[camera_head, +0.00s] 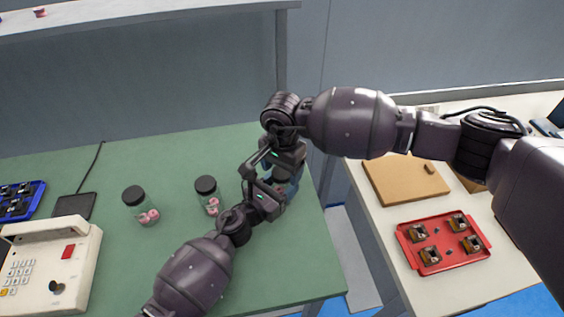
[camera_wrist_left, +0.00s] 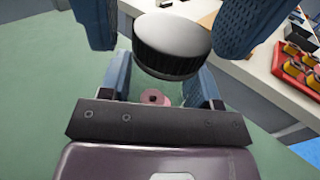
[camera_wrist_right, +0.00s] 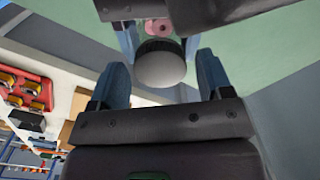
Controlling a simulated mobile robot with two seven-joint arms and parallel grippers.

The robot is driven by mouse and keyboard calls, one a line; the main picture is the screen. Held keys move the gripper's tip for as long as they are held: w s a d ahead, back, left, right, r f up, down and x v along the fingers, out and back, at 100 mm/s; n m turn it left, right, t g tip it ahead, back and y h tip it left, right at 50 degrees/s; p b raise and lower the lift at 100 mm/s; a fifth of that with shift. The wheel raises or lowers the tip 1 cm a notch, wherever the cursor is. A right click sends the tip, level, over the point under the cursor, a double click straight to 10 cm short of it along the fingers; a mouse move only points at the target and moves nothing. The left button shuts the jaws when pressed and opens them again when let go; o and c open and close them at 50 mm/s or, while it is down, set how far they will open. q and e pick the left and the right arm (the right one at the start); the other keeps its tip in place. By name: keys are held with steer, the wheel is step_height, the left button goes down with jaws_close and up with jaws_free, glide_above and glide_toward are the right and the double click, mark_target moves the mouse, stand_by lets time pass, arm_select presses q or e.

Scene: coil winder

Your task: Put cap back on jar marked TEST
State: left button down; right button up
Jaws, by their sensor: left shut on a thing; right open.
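My left gripper (camera_head: 281,189) is shut on a clear jar with pink pieces (camera_wrist_left: 152,97) inside, above the right side of the green table. A black ribbed cap (camera_wrist_left: 172,45) sits at the jar's mouth; I cannot tell whether it is seated. The cap's top looks grey in the right wrist view (camera_wrist_right: 160,66). My right gripper (camera_head: 286,158) is open, with its blue fingers on either side of the cap and gaps visible. In the head view the grippers hide most of this jar and the cap. No TEST marking is readable.
Two black-capped jars stand on the green table, one at left (camera_head: 147,208) and one nearer the grippers (camera_head: 207,188). A beige telephone-like device (camera_head: 60,262) is at lower left. A red tray (camera_head: 434,264) and brown board (camera_head: 405,180) lie on the right-hand table.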

steer(key=shift+c, duration=0.2)
steer(key=c, duration=0.9)
steer(key=m, duration=0.5)
steer(key=o, duration=1.1)
step_height(320, 180, up, 12)
